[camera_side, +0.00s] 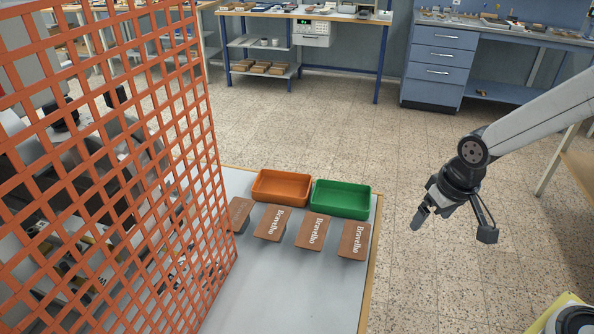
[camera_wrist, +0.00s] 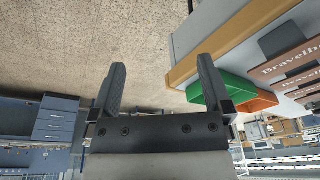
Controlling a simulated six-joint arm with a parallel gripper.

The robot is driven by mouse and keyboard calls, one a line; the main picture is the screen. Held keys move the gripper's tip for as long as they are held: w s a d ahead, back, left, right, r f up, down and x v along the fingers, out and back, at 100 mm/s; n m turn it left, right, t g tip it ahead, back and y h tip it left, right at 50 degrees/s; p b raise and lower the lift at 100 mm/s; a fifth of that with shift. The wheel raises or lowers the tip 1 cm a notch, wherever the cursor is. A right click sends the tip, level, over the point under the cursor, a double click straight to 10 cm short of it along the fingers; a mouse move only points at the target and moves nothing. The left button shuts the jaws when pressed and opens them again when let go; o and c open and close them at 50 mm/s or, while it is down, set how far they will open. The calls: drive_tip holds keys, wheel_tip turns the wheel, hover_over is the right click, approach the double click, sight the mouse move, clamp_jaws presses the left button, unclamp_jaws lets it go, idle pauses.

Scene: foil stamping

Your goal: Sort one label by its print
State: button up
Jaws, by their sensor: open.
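Several brown labels with white print lie in a row on the grey table (camera_side: 285,290) in the side view: one partly behind the mesh (camera_side: 239,214), then a second (camera_side: 271,224), a third (camera_side: 312,232) and a fourth (camera_side: 354,241) at the right. The right three read like "Bravelho"; the leftmost print is unclear. Behind them stand an orange tray (camera_side: 280,199) and a green tray (camera_side: 340,212), both looking empty. My gripper (camera_side: 452,228) is open and empty, right of the table over the floor. In the wrist view its fingers (camera_wrist: 161,72) are apart; labels (camera_wrist: 288,65) show at the right.
An orange mesh guard (camera_side: 130,150) stands along the table's left side. The table's wooden right edge (camera_side: 370,270) lies between my gripper and the labels. Workbenches (camera_side: 435,60) stand at the back. Open floor surrounds my gripper.

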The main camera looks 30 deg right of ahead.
drive_tip(key=w+a+r+m+g, duration=0.1)
drive_tip(key=w+a+r+m, duration=0.3)
drive_tip(key=w+a, duration=0.45)
drive_tip(key=m+g, duration=0.1)
drive_tip(key=m, duration=0.3)
approach(313, 230)
drive_tip(key=shift+w+f, duration=0.15)
drive_tip(key=shift+f, duration=1.15)
drive_tip(key=shift+f, duration=0.1)
drive_tip(key=shift+f, duration=2.5)
drive_tip(key=c, duration=1.1)
